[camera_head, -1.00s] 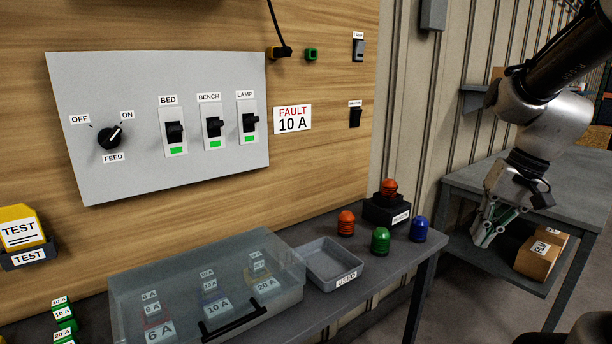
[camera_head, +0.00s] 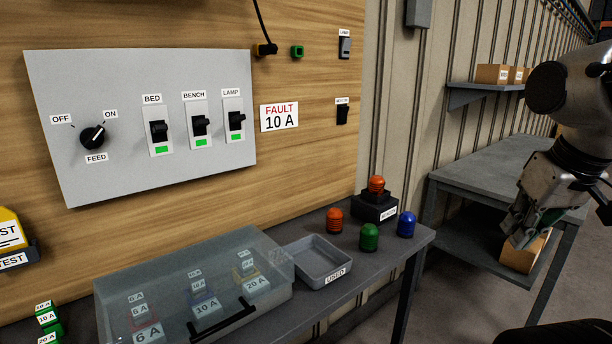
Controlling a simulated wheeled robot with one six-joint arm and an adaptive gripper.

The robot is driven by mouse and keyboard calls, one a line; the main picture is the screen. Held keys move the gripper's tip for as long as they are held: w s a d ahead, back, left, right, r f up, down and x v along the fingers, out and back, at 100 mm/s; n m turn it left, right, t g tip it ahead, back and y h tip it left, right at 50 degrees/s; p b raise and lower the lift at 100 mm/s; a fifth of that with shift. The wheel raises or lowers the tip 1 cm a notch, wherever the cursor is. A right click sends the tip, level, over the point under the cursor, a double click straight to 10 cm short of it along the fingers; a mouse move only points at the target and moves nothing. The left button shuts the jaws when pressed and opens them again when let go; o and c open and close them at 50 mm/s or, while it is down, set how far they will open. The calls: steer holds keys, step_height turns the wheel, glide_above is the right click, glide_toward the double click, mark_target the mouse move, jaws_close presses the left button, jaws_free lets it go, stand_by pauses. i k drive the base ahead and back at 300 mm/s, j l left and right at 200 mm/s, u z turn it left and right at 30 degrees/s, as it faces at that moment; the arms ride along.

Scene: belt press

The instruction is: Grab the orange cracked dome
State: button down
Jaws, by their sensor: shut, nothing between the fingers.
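Two orange domes show at the right end of the bench. One orange dome (camera_head: 376,185) sits on top of a black labelled base (camera_head: 374,208). The other orange dome (camera_head: 334,220) stands on the bench top, left of the base. Both look ribbed and dark-banded; I cannot make out a crack on either at this size. A green dome (camera_head: 369,237) and a blue dome (camera_head: 406,224) stand nearby. My gripper (camera_head: 517,228) is at the right, well apart from the domes, shut and empty, pointing down in front of the grey side table.
A grey open tray (camera_head: 345,278) labelled USED stands left of the domes, beside a clear lidded case (camera_head: 262,312). The grey side table (camera_head: 490,165) has a box (camera_head: 522,256) on its lower shelf. A gap lies between bench and table.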

mark_target(376, 185)
steer(key=i+l+u, duration=0.1)
steer(key=u, duration=0.55)
steer(key=i+l+u, duration=0.2)
steer(key=l, duration=0.3)
steer(key=l+u, duration=0.15)
steer(key=l, duration=0.4)
steer(key=l+u, duration=0.2)
steer(key=l, duration=0.7)
steer(key=i+l, duration=0.15)
steer(key=l, duration=0.2)
